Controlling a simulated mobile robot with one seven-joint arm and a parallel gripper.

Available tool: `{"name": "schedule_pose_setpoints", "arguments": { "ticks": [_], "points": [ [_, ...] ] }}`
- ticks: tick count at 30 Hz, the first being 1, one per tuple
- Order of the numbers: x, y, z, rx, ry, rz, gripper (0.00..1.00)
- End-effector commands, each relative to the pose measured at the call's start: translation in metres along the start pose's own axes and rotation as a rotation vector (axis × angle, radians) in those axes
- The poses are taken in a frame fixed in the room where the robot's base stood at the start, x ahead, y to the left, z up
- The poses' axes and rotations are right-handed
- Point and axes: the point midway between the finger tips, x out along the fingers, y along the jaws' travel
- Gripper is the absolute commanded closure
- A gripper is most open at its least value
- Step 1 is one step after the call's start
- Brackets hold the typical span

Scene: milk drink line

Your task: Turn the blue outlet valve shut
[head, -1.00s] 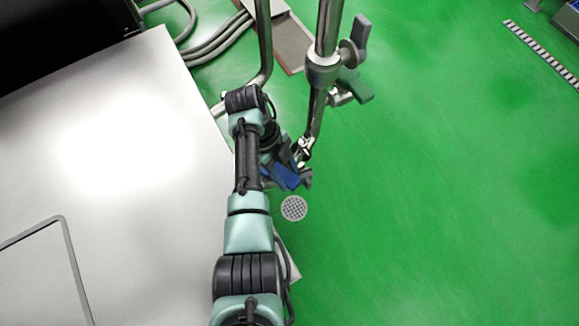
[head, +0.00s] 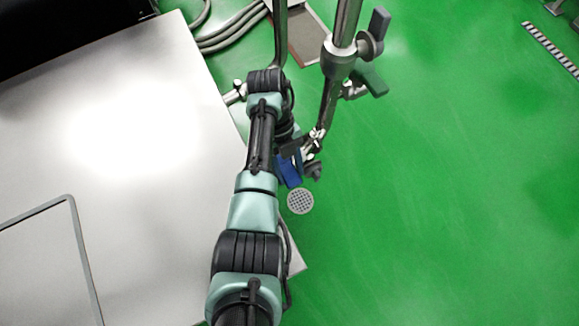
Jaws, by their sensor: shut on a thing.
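The blue outlet valve (head: 291,175) shows as a blue handle low on the steel pipework, just above the floor drain in the picture. My gripper (head: 297,152) is at this handle, shut on it. My arm comes up from the bottom of the picture and bends down to the valve. The arm's end hides part of the handle and valve body, and the fingertips are hard to make out.
A steel pipe (head: 343,40) carries a grey handle (head: 378,27) and a dark green handle (head: 369,79) to the right. A pale metal table (head: 110,240) fills the left. Hoses (head: 228,36) lie at the back. Green floor right of the round drain (head: 300,201) is clear.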

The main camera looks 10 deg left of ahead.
Motion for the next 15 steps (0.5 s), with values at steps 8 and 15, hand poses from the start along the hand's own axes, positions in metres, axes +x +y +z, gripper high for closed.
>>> {"name": "schedule_pose_setpoints", "arguments": {
  "ticks": [8,15],
  "points": [
    [0.0002,0.0017,-0.0005,0.006,0.002,0.009,0.47],
    [0.0003,0.0012,-0.0004,0.003,0.001,0.006,0.22]
  ]
}}
